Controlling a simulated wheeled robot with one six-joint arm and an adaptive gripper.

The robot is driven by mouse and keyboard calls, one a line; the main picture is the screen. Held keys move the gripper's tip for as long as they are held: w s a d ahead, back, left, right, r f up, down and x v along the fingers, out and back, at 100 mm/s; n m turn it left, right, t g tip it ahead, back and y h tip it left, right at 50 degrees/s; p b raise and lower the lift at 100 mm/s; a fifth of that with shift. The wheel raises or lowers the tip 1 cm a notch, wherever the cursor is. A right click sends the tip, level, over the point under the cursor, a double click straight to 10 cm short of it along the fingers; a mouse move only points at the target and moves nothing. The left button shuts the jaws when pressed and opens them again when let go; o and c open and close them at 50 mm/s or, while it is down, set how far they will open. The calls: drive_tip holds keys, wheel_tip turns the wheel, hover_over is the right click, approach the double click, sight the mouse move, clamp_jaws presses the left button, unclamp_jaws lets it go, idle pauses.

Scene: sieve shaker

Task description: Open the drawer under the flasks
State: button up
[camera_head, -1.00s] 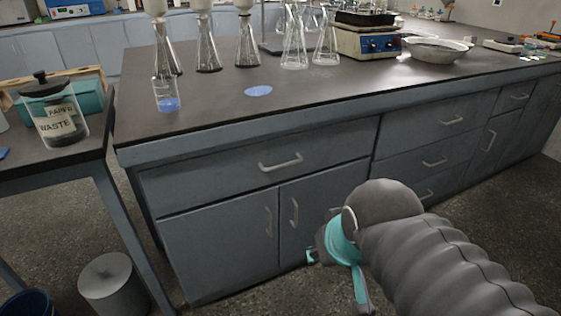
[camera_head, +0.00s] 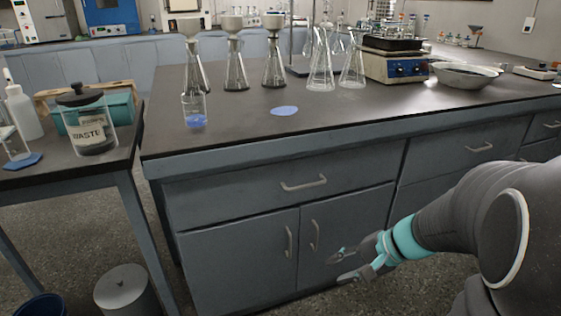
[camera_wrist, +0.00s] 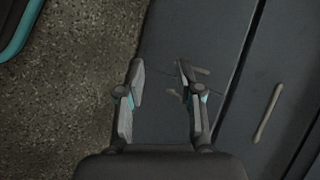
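The drawer (camera_head: 240,197) is a wide grey-blue front under the benchtop, below several flasks (camera_head: 235,72), and looks closed. Its silver bar handle (camera_head: 304,184) sits near the middle of the front. My gripper (camera_head: 341,267) is below and to the right of that handle, in front of the right cabinet door (camera_head: 345,235). Its two fingers are spread apart with nothing between them. In the wrist view my gripper (camera_wrist: 160,75) also shows open, with a cabinet front (camera_wrist: 225,50) and a handle (camera_wrist: 268,115) to its right.
Two upright door handles (camera_head: 315,235) are below the drawer. A side table with a waste jar (camera_head: 92,135) stands at the left, and a lidded bin (camera_head: 122,290) stands on the floor. A hotplate (camera_head: 395,66) and bowl (camera_head: 465,77) are on the bench.

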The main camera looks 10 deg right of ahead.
drive_tip(key=w+d+r+m+t+y, duration=0.25)
drive_tip(key=w+t, duration=0.25)
drive_tip(key=w, duration=0.3)
drive_tip(key=t, duration=0.4)
approach(309, 186)
drive_tip(key=shift+n, duration=0.25)
drive_tip(key=p+x, duration=0.1)
drive_tip(key=x, duration=0.9)
drive_tip(key=shift+w+a, duration=0.25)
drive_tip(key=shift+w, duration=0.05)
clamp_jaws()
